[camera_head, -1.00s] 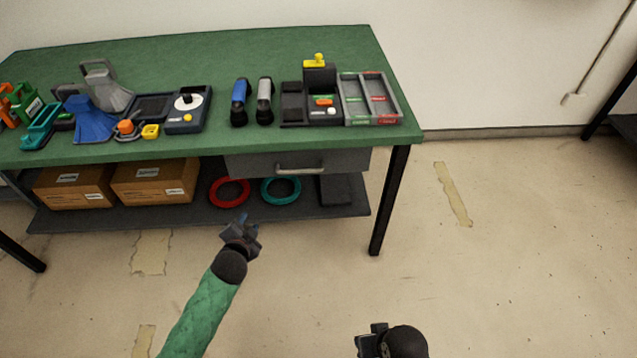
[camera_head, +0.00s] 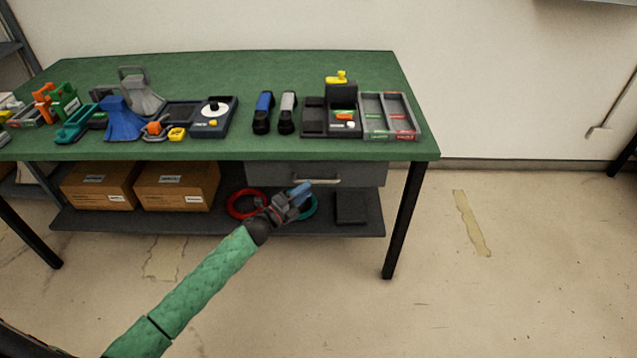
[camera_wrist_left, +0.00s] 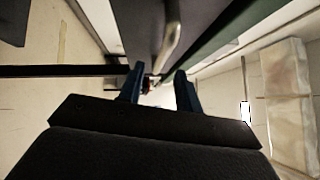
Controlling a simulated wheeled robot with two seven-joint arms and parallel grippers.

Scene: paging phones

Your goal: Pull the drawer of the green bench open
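The grey drawer (camera_head: 358,174) hangs under the right part of the green bench (camera_head: 230,68) and looks closed. Its pale bar handle (camera_head: 312,181) runs across its front. My left gripper (camera_head: 301,192) is just below the handle in the head view, with its blue fingers pointing up towards it. In the left wrist view the two fingers (camera_wrist_left: 159,88) stand apart with nothing between them, and the handle (camera_wrist_left: 170,45) lies just beyond the fingertips. The gripper looks close to the handle but not around it. My right gripper is not in view.
The lower shelf (camera_head: 230,226) holds two cardboard boxes (camera_head: 174,187), a red ring (camera_head: 237,205), a teal ring (camera_head: 312,207) and a dark flat block (camera_head: 351,208). A black bench leg (camera_head: 403,222) stands right of the drawer. The floor in front is clear.

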